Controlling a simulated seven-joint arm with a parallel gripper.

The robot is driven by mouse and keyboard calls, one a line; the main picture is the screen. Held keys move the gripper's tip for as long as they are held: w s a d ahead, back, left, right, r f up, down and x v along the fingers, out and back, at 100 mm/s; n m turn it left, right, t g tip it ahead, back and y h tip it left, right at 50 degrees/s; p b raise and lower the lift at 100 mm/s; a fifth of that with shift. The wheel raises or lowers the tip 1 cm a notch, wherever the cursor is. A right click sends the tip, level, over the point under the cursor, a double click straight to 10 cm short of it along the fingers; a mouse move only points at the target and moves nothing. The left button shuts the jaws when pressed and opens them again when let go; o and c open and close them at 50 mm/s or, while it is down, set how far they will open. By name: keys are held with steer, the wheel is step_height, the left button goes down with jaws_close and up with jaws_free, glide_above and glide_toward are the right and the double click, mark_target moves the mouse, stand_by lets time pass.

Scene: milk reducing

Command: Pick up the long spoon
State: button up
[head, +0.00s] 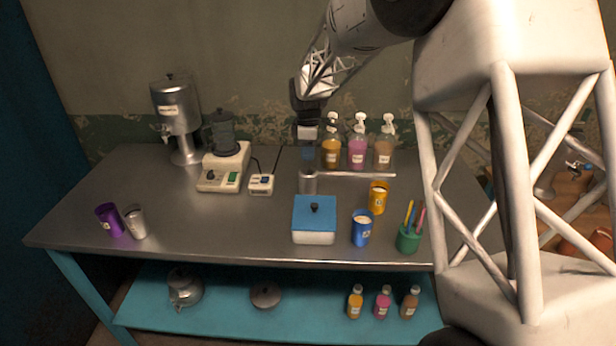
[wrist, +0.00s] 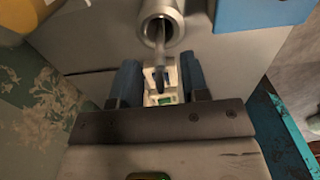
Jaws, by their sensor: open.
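The long spoon (wrist: 160,50) is a thin grey rod with a dark tip, standing in a metal cup (wrist: 149,17) in the wrist view. The same metal cup (head: 308,184) stands on the table behind a blue-lidded box in the head view; the spoon is not clear there. My gripper (wrist: 161,83) is open, with its two blue fingers apart. In the wrist view the spoon's dark tip appears between the fingers, with a gap on both sides; whether it is at their depth I cannot tell. In the head view my gripper (head: 307,154) hangs above the cup.
A rack (head: 350,174) with several pump bottles stands close to the right of my gripper. The blue-lidded box (head: 314,234) stands in front of the cup. A blender (head: 222,167) and a small white device (head: 261,185) are to the left.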

steer(key=shift+f, duration=0.45)
jaws_close()
stand_by(0.3)
